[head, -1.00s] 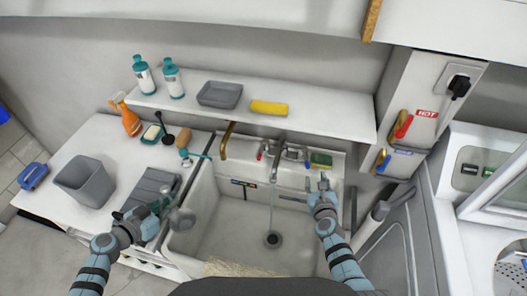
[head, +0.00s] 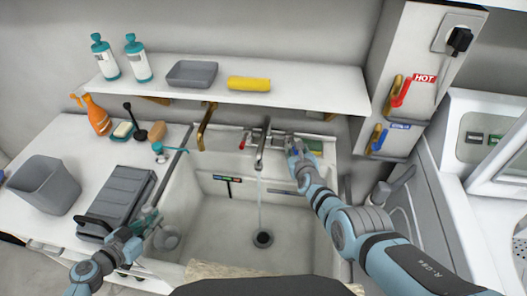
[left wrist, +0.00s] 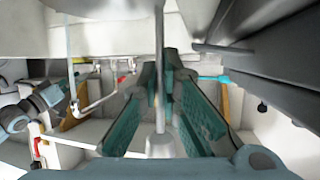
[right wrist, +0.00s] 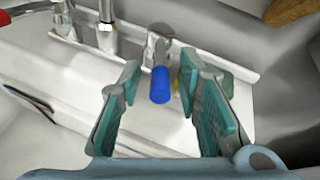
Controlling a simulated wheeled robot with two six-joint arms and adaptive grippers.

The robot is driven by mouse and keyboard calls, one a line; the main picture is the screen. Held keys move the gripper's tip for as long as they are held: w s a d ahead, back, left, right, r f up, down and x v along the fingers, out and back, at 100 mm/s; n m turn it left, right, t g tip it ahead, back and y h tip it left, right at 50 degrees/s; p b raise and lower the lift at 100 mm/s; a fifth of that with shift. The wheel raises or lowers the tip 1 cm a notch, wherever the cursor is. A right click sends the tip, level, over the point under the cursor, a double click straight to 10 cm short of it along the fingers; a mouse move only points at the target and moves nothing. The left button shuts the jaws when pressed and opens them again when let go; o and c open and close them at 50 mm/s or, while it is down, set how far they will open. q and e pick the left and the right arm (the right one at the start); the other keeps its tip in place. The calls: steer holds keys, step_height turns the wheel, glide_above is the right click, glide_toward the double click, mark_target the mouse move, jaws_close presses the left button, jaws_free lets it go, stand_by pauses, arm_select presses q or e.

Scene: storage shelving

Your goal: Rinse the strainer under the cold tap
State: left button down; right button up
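The strainer (head: 168,238) is a small grey round bowl over the left side of the sink (head: 225,250). My left gripper (head: 145,222) is shut on its thin handle (left wrist: 161,142), which stands between the fingers in the left wrist view. The strainer is left of the thin water stream (head: 260,205) that falls from the spout (head: 260,160) towards the drain. The cold tap's blue handle (right wrist: 160,85) lies between the fingers of my open right gripper (right wrist: 160,85), with gaps visible on both sides.
The red hot tap handle (head: 243,142) is left of the spout. A green sponge (right wrist: 226,84) lies beyond my right gripper. A shelf (head: 315,92) overhangs the back.

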steer(key=shift+w+f, duration=0.1)
jaws_close()
steer(key=shift+a, duration=0.15)
steer(key=shift+a+m+h+b, duration=0.35)
steer(key=shift+m+h, duration=0.25)
steer(key=shift+h, duration=0.2)
jaws_free()
